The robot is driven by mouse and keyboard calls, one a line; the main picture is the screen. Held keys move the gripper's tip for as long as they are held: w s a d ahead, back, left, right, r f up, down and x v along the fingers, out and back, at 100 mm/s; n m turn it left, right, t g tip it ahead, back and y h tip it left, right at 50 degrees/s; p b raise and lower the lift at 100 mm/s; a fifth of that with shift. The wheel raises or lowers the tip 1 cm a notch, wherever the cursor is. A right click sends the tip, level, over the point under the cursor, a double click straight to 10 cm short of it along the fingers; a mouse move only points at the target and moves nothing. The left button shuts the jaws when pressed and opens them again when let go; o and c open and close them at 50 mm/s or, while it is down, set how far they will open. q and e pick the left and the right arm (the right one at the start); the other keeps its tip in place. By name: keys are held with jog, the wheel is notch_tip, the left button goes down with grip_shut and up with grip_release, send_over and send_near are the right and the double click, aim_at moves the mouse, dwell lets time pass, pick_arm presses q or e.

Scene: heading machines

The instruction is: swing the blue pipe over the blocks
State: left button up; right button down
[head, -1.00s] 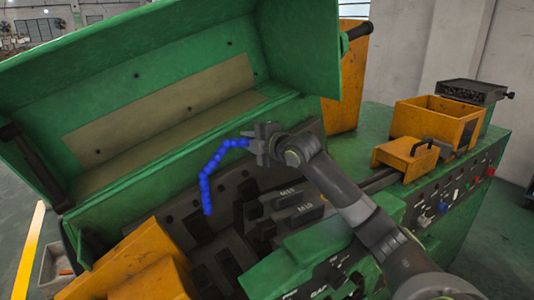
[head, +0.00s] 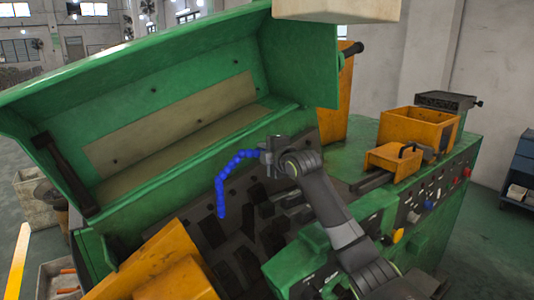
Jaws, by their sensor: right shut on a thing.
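The blue pipe (head: 222,184) is a beaded, bent hose in the head view. It runs left from my right gripper and then hangs down over the machine's dark inner bed. My right gripper (head: 268,152) is shut on the pipe's upper end, in front of the open green hood. The dark blocks (head: 272,233) sit in the machine bed below and to the right of the pipe, partly hidden by my right arm. My left gripper is not in view.
The green hood (head: 200,60) stands open behind the pipe. An orange chute (head: 160,265) is at the front left. An orange bin (head: 420,123) and an orange box with a handle (head: 393,158) stand on the right. A beige block-like shape (head: 335,8) shows at the top edge.

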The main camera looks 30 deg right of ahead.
dwell(0.4)
jog(key=c, duration=1.3)
grip_release()
jog(key=shift+o, duration=0.2)
jog(key=shift+s+b, duration=0.35)
jog(key=shift+s, duration=0.2)
jog(key=s+r+b, duration=0.3)
jog(key=s+b, duration=0.2)
jog(key=s, duration=1.1)
jog(key=shift+d, duration=0.15)
jog(key=shift+f, duration=0.1)
